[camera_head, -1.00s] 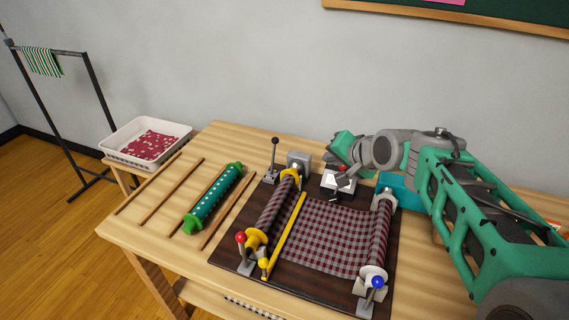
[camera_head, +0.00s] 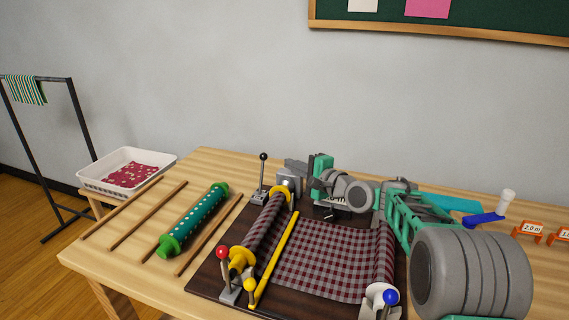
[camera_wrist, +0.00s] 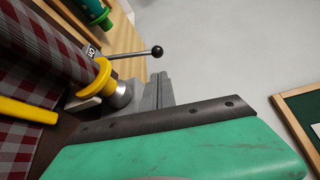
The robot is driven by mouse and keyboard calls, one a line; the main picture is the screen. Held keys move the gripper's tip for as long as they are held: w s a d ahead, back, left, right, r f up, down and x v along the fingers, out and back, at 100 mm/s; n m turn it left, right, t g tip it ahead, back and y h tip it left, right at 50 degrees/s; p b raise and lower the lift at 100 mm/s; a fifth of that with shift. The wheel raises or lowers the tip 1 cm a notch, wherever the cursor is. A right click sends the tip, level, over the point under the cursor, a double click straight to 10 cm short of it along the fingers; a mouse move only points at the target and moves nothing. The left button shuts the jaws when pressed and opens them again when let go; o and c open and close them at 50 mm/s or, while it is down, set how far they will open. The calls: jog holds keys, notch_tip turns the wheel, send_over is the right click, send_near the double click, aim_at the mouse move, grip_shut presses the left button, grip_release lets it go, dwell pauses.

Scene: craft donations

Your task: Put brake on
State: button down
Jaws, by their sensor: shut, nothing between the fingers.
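The winding stand (camera_head: 210,275) lies on the table with checked cloth (camera_head: 330,255) stretched between two rollers. At its back left, a lever with a black ball knob (camera_head: 263,157) stands about upright beside a grey block (camera_head: 291,172). In the wrist view the same lever (camera_wrist: 140,54) has a small white label (camera_wrist: 91,51) with dark letters by its base. My gripper (camera_head: 318,172) is shut and empty, right of the grey block and apart from the lever. In the wrist view a green finger with a dark pad (camera_wrist: 160,122) fills the lower part.
Red (camera_head: 222,252), yellow (camera_head: 249,285) and blue (camera_head: 390,297) knobs stand at the stand's front. A yellow bar (camera_head: 277,258) lies along the cloth. A green dotted roll (camera_head: 195,218) and wooden sticks (camera_head: 148,214) lie left. A white tray (camera_head: 128,172) stands beyond.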

aim_at(262, 175)
jog(key=r+x, duration=0.1)
jog(key=x, duration=0.7)
jog(key=shift+w+a+f, duration=0.25)
jog(key=shift+w+f, duration=0.05)
jog(key=shift+f, duration=0.2)
jog(key=shift+s+r, duration=0.1)
jog(key=shift+s, duration=0.05)
